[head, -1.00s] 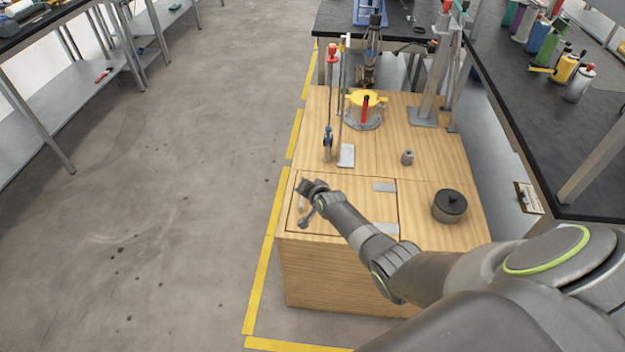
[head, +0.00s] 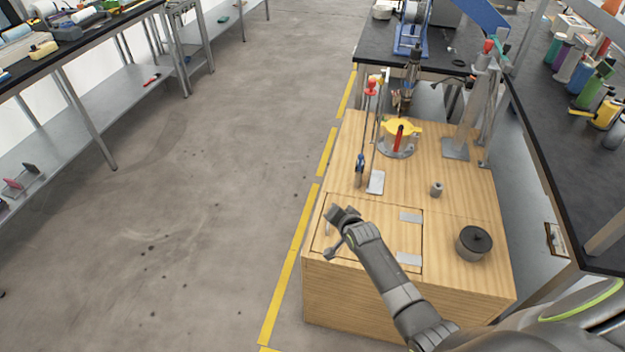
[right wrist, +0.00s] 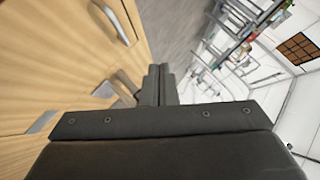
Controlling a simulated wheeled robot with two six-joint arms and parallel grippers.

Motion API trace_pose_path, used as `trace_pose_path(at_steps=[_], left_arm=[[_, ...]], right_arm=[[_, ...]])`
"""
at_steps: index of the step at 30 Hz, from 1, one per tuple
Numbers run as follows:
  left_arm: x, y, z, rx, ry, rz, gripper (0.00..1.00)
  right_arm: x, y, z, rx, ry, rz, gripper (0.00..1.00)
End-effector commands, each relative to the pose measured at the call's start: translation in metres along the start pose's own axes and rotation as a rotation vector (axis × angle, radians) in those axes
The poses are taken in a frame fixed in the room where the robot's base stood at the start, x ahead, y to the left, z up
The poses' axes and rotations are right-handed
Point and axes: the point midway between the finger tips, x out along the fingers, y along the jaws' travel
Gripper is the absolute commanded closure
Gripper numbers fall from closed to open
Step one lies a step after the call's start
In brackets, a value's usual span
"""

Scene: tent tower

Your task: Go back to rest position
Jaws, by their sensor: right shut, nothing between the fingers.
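My right gripper (head: 341,216) is over the left part of the wooden table (head: 470,190), above a panel outlined in the top near its front left corner. It also shows in the right wrist view (right wrist: 160,78), with its dark fingers together and nothing between them. The right arm comes in from the lower right in the head view. The gripper's height above the panel is hard to judge. A metal handle (right wrist: 112,22) on the wood shows near the top left of the right wrist view. My left gripper is not in view.
A small grey cylinder (head: 437,189) and a yellow-topped fixture (head: 400,130) with a red handle stand farther back. Black benches (head: 560,150) border the right and back. The floor to the left is open.

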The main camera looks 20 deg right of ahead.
Motion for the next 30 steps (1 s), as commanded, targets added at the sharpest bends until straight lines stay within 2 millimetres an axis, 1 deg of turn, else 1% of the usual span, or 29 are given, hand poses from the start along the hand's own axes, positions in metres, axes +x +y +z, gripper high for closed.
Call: trace_pose_path(at_steps=[7, 8, 11, 14, 17, 18, 20, 21, 27, 30], left_arm=[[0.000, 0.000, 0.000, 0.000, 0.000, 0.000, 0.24], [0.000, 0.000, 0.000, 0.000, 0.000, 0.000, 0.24], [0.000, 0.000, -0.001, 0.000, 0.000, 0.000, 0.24], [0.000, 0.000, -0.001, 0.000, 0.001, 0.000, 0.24], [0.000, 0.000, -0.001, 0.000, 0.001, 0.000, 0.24], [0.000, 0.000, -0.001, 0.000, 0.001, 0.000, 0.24], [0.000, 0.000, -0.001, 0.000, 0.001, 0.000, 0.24], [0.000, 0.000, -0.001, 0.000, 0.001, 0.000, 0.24], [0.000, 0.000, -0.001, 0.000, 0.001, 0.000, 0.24], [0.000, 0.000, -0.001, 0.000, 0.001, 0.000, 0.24]], right_arm=[[-0.003, 0.003, 0.001, -0.010, -0.004, 0.007, 1.00], [-0.006, 0.005, 0.002, -0.019, -0.007, 0.012, 1.00], [-0.023, 0.018, 0.008, -0.075, -0.029, 0.047, 1.00], [-0.053, 0.037, 0.017, -0.170, -0.069, 0.105, 1.00], [-0.091, 0.057, 0.025, -0.282, -0.121, 0.167, 1.00], [-0.107, 0.064, 0.029, -0.327, -0.144, 0.191, 1.00], [-0.132, 0.075, 0.033, -0.392, -0.180, 0.226, 1.00], [-0.149, 0.081, 0.036, -0.434, -0.205, 0.249, 1.00], [-0.236, 0.105, 0.046, -0.630, -0.335, 0.344, 1.00], [-0.269, 0.111, 0.049, -0.695, -0.387, 0.373, 1.00]])
